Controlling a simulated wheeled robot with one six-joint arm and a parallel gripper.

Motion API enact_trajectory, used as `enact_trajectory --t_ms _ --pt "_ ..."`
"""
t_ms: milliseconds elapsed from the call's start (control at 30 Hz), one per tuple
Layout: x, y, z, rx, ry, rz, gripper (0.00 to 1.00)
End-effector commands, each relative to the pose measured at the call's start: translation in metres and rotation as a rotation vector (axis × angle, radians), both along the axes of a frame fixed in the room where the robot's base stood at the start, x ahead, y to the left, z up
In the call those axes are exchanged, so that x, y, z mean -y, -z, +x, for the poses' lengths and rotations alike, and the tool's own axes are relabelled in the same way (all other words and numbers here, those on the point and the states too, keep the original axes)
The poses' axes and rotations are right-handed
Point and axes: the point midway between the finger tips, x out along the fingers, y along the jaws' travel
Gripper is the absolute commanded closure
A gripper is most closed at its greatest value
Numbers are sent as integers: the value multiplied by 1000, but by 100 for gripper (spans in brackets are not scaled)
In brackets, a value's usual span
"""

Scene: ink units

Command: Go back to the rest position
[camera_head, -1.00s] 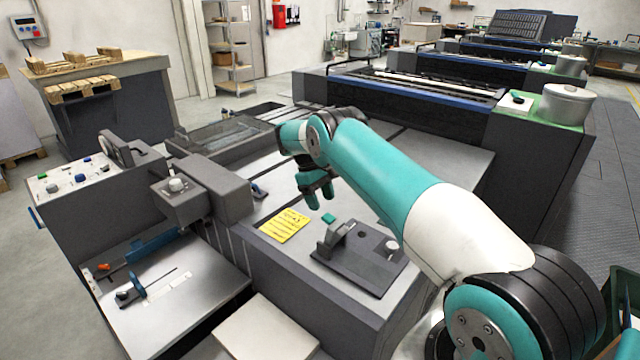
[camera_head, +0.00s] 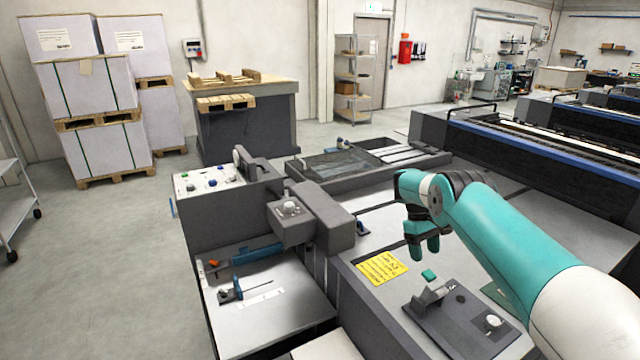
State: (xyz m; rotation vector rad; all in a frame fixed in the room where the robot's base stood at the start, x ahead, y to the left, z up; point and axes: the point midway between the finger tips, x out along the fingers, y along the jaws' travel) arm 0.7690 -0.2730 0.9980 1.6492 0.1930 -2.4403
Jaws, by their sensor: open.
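My gripper (camera_head: 428,247) hangs from the teal and white arm above the grey machine top. Its fingers point down, are apart and hold nothing. Below it a small teal block (camera_head: 428,275) sits at the top of a grey bracket on a dark plate (camera_head: 462,325) with a round light knob (camera_head: 493,321). A yellow note (camera_head: 381,268) with writing lies on the machine top to the left of the plate. My arm covers part of the machine top on the right.
A grey machine head (camera_head: 310,215) and a control panel with buttons (camera_head: 212,180) stand to the left. A lower metal table (camera_head: 270,318) holds a blue-handled tool. Wrapped stacks on pallets (camera_head: 95,100) stand far left.

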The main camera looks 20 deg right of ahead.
Motion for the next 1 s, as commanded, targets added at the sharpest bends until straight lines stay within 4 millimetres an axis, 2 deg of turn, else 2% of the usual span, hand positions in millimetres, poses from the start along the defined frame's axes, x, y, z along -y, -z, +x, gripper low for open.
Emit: enact_trajectory --t_ms 133,267,400,533,667,767,867,1000 --pt "-7 -12 5 14 -18 -5 40" --pt "-29 -46 14 53 -65 -11 40" --pt "-67 -93 13 115 -130 -9 40" --pt "-107 -133 -1 178 -184 12 40" --pt "-148 -168 -29 241 -229 48 40" --pt "-179 -190 -59 286 -260 88 40" --pt "-209 -208 -96 329 -283 137 40" --pt "-247 -225 -159 377 -307 219 40"
